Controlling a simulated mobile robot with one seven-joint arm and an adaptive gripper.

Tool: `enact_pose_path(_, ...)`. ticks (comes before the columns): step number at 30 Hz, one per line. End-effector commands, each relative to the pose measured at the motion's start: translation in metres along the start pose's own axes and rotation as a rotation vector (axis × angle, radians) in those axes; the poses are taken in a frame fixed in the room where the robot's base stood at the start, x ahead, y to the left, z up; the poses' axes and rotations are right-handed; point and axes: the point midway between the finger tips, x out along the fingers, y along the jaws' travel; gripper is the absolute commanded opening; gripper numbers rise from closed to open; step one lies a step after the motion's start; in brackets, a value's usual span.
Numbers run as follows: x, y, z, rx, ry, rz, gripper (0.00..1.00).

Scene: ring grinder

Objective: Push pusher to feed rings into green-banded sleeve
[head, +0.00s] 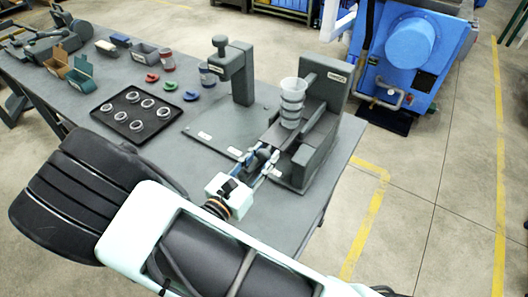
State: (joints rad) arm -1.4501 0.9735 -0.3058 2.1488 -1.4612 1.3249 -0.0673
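My gripper (264,161) is at the front of the dark grey ring grinder fixture (322,92), close to its low feed channel. Its fingers are small and partly merged with a dark part there, so I cannot tell whether they are open or shut. The pusher cannot be made out clearly from the dark parts around the fingertips. A tall stack of clear, cup-like pieces (291,103) stands upright in the fixture, just beyond my gripper. I cannot make out a green band on it, and no green-banded sleeve is clearly visible elsewhere.
A black tray (119,121) with several rings lies left. A grey press-like stand (238,72) rises behind the gripper. A red-banded container (167,60), a blue-banded one (207,75), coloured caps and small bins stand further back. The table's right edge is near the fixture.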

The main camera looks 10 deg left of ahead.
Motion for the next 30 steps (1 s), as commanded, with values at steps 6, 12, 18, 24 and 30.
enact_pose_path(6,0.001,0.0,0.0,0.0,0.0,-0.001,0.05)
enact_pose_path(12,0.011,0.0,0.0,0.001,0.0,-0.001,0.05)
enact_pose_path(18,0.021,0.0,0.0,0.001,-0.001,-0.001,0.05)
enact_pose_path(24,0.032,0.0,0.001,0.001,-0.002,-0.002,0.05)
enact_pose_path(30,0.042,0.0,0.001,0.001,-0.001,-0.002,0.05)
